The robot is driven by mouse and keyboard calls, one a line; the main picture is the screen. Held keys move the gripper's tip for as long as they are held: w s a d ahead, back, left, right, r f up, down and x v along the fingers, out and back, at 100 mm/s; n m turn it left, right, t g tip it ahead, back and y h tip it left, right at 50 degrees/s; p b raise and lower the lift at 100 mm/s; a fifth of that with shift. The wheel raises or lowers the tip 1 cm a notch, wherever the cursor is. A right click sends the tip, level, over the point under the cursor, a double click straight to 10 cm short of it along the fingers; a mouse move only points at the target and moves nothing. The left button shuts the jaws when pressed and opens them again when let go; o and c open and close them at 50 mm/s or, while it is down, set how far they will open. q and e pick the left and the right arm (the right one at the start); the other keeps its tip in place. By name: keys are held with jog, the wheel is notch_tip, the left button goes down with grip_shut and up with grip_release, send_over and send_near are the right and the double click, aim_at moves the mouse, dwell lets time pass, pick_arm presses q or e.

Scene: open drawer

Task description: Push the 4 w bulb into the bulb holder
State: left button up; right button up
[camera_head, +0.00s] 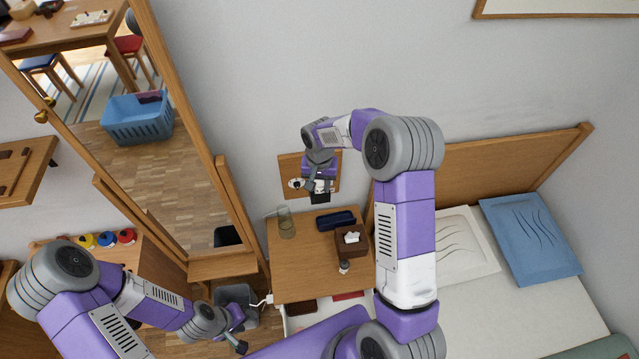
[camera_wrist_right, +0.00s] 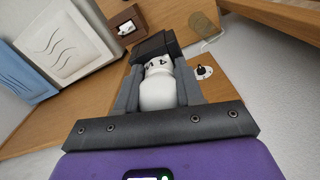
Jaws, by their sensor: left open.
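The white 4 W bulb (camera_wrist_right: 158,92) sits between the two grey fingers of my right gripper (camera_head: 319,187), which is shut on it; dark marking shows on its far part. A dark block (camera_wrist_right: 152,46), which looks like the bulb holder, is right at the bulb's far end by the wooden wall board. It also shows in the head view (camera_head: 320,198). Whether the bulb is seated in it is hidden. My left gripper (camera_head: 239,331) is open and empty, low near the grey bin.
The wooden board (camera_head: 291,166) on the wall carries a white round switch (camera_head: 296,184). Below it, a nightstand (camera_head: 292,262) holds a glass (camera_head: 286,222), a dark case (camera_head: 335,220), a tissue box (camera_head: 352,242) and a small bottle (camera_head: 344,266). A mirror stands left, a bed right.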

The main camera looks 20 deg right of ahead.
jog(key=o, duration=0.4)
jog(key=shift+o, duration=0.2)
notch_tip(320, 180, up, 7)
jog(key=shift+r, duration=0.2)
dwell(0.5)
